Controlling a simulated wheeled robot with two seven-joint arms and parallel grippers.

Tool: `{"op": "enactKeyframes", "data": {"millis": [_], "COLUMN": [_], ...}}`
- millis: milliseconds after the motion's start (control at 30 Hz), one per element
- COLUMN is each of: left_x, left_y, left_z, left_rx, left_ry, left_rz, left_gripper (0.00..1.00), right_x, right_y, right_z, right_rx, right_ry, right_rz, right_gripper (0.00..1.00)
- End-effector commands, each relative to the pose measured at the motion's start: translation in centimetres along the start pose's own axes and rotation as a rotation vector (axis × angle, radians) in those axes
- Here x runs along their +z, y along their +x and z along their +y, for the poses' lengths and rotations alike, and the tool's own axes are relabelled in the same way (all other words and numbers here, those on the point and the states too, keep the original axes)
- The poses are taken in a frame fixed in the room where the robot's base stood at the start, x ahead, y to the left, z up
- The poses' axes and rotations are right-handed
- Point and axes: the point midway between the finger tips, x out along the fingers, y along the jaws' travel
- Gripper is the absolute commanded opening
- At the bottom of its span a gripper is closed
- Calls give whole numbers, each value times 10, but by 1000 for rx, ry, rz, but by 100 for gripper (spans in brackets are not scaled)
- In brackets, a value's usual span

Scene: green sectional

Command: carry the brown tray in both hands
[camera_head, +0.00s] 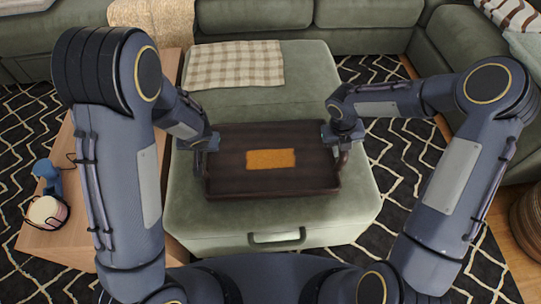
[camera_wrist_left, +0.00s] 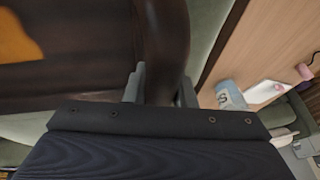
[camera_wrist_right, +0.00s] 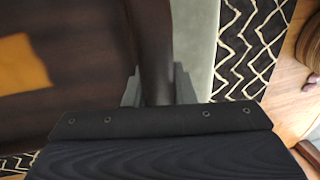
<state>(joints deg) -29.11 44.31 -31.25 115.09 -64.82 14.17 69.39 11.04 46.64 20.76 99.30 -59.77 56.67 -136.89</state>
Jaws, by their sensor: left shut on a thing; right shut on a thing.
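The dark brown tray (camera_head: 225,182) shows in the head view over the green ottoman, and looks about level. A flat orange-brown rectangle (camera_head: 270,159) lies in its middle. My left gripper (camera_head: 206,146) is shut on the tray's left handle; in the left wrist view its fingers (camera_wrist_left: 160,85) stand on both sides of the handle. My right gripper (camera_head: 343,138) is shut on the tray's right handle; in the right wrist view its fingers (camera_wrist_right: 157,85) also straddle the handle. I cannot tell whether the tray's underside touches the ottoman.
The green ottoman (camera_head: 310,75) lies below the tray, with a checked cloth (camera_head: 235,65) at its back. A wooden table (camera_head: 75,225) with a blue item and headphones stands at left. A green sofa (camera_head: 350,35) runs behind. Patterned rug (camera_head: 400,160) shows at right.

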Motion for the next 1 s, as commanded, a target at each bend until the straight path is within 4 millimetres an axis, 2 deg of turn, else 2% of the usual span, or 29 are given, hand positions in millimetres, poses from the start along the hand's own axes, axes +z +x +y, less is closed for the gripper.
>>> {"op": "enactKeyframes", "data": {"millis": [433, 800, 1000], "left_x": [-3, -16, -20], "left_y": [-5, -38, -47], "left_z": [-1, -8, -10], "left_rx": [1, 1, 1], "left_ry": [0, 0, 1], "left_rz": [1, 1, 1], "left_gripper": [0, 0, 0], "right_x": [1, 1, 1], "right_y": [-6, -42, -51], "right_z": [-1, -8, -10], "right_rx": [0, 1, 1], "right_ry": [0, 0, 0], "right_rz": [-2, -2, -2], "right_gripper": [0, 0, 0]}}
